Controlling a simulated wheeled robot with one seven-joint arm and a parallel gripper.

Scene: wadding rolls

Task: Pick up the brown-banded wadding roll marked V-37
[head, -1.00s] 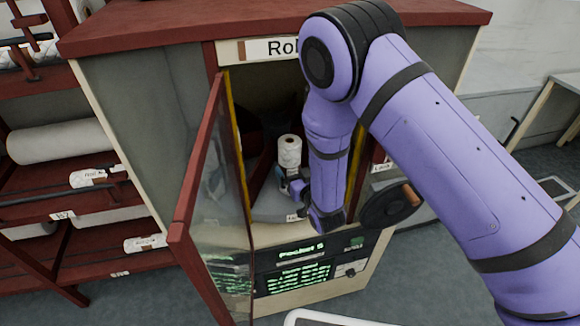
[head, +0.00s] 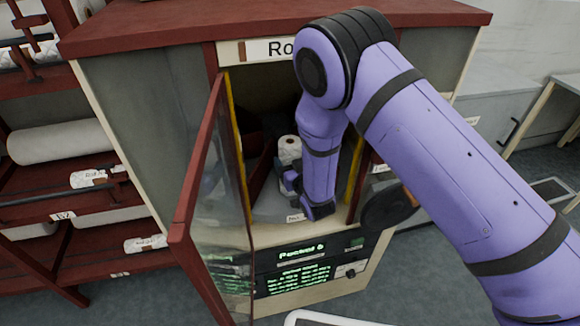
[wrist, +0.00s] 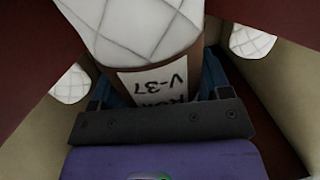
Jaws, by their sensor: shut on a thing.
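The wadding roll marked V-37 (wrist: 135,30) is white and quilted with a brown band, and its label reads upside down in the wrist view. It stands upright inside the open cabinet in the head view (head: 289,147). My gripper (head: 291,182) reaches into the cabinet and is shut on this roll. In the wrist view its blue fingers lie on either side of the banded part. The roll's lower part is hidden by my gripper and wrist.
The cabinet door (head: 205,195) stands open on the left. Dark red partitions split the cabinet inside, and other white rolls (wrist: 70,84) show beyond them in the wrist view. A shelf rack (head: 70,205) with rolls is at the left.

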